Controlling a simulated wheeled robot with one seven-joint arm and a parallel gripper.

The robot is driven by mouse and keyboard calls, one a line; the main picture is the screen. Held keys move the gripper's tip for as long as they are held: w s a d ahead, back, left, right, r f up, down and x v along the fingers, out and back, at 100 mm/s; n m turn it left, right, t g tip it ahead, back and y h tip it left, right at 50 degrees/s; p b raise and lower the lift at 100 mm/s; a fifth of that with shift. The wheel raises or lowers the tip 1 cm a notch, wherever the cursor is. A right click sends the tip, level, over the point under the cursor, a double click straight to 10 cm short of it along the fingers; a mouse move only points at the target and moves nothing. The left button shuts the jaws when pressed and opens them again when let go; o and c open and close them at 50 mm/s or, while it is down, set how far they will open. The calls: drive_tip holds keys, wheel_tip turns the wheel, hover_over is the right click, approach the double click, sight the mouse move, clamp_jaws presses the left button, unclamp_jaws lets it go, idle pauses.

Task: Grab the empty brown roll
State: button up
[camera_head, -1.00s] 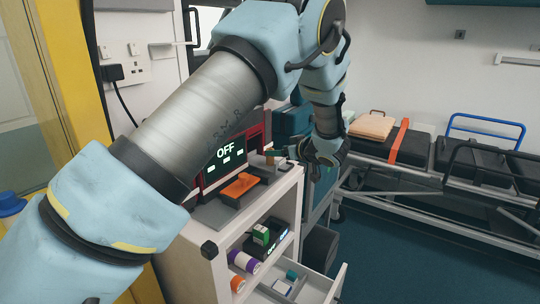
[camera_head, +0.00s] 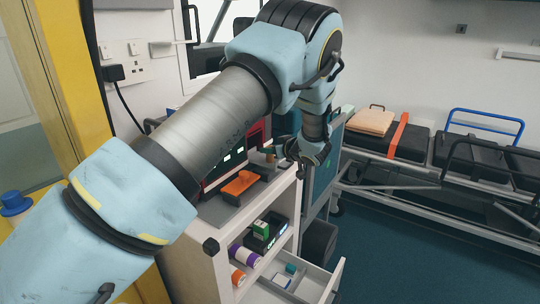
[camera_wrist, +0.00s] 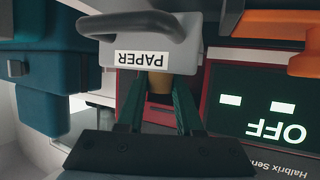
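The brown roll (camera_wrist: 160,84) shows in the wrist view as a small tan-brown cylinder, partly hidden by a grey part labelled PAPER (camera_wrist: 140,35) with a dark handle. My gripper (camera_wrist: 160,90) has two green fingers, one on each side of the roll, apart from each other. The roll lies between their tips, and they do not look closed on it. In the head view my gripper (camera_head: 276,151) reaches over the far end of the cart top, beside the device. The roll is too small there to tell clearly.
The device's screen (camera_wrist: 275,115) reads OFF. An orange block (camera_head: 239,184) sits on a grey base in front of it. Below are a shelf with purple-capped bottles and an open drawer (camera_head: 300,285). A stretcher (camera_head: 420,160) stands right; floor between is clear.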

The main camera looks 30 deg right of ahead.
clamp_jaws()
